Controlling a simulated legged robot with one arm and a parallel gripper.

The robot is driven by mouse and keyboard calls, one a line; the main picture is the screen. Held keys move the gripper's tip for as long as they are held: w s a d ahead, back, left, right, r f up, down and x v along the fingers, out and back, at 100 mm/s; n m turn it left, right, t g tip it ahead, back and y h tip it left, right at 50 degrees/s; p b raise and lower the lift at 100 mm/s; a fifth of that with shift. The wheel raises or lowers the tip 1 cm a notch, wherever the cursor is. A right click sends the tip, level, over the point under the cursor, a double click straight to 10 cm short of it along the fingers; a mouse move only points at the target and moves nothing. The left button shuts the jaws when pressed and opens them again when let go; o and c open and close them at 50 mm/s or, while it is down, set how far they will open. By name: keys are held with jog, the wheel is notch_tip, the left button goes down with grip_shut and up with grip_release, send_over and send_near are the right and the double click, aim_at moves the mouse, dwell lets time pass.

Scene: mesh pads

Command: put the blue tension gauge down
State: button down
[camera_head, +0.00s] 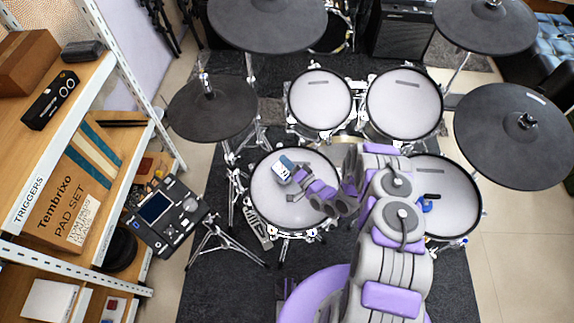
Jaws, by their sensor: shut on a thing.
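A blue box-like thing with a pale face (282,169), which looks like the tension gauge, is at the tips of my gripper (292,176). My gripper is shut on it. The fingers cover its lower right side. Both appear over the pale mesh head of the lower left drum (275,208). From this one view I cannot tell whether the gauge touches the mesh or hangs above it.
A small bright blue thing (428,203) lies on the lower right drum (455,215), beside my arm. Two drums (320,100) (404,105) stand behind. Dark cymbal pads (212,108) (520,135) flank the kit. A drum module (165,215) and shelves stand left.

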jog(key=shift+f, duration=0.35)
jog(key=shift+f, duration=0.5)
jog(key=c, duration=1)
grip_release()
